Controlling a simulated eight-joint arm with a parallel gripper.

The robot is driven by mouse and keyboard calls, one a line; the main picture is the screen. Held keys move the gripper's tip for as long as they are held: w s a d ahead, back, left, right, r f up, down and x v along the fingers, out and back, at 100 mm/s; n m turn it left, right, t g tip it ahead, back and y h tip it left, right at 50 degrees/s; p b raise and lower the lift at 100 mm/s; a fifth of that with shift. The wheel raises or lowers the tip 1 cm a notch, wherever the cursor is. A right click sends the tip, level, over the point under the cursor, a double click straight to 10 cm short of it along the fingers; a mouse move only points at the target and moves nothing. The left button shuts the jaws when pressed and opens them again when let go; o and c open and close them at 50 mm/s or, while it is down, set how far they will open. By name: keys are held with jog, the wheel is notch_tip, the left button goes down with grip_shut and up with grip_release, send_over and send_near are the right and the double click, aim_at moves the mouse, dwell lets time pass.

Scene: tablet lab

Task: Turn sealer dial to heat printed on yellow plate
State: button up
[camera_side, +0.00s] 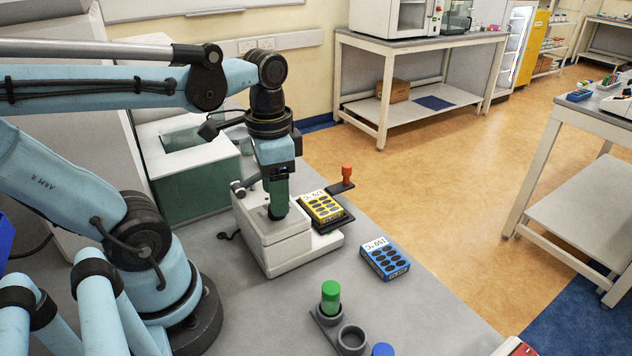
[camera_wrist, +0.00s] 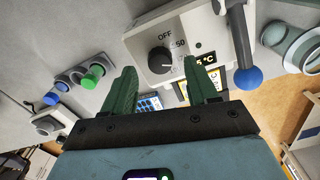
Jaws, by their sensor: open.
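The white sealer (camera_side: 272,240) stands on the grey bench in the side view. Its black dial (camera_wrist: 160,60) shows in the wrist view, with OFF and what looks like 150 printed around it; its exact setting I cannot tell. The yellow plate (camera_side: 322,207) lies in the sealer's black tray, its printed heat too small to read surely. A corner of it shows in the wrist view (camera_wrist: 203,62). My gripper (camera_wrist: 160,88) is open and empty, its green fingers either side of the dial in that view, seemingly short of it.
A blue plate (camera_side: 385,259) marked 150 °C lies right of the sealer. A grey holder (camera_side: 341,331) with a green-capped tube (camera_side: 331,297) stands nearer. A lever with a blue ball (camera_wrist: 248,78) rises beside the dial. A green-sided box (camera_side: 195,183) stands behind the sealer.

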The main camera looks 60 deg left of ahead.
notch_tip(320, 180, up, 10)
jog(key=shift+f, duration=0.15)
dwell(0.3)
jog(key=w+d+f+n+t, duration=0.2)
jog(key=w+d+f+t, duration=0.1)
jog(key=w+f+t, duration=0.4)
notch_tip(320, 180, down, 3)
jog(key=shift+w+d+r+n, duration=0.1)
jog(key=shift+w+d+n, duration=0.15)
jog(key=shift+d+n, duration=0.05)
jog(key=shift+c, duration=0.4)
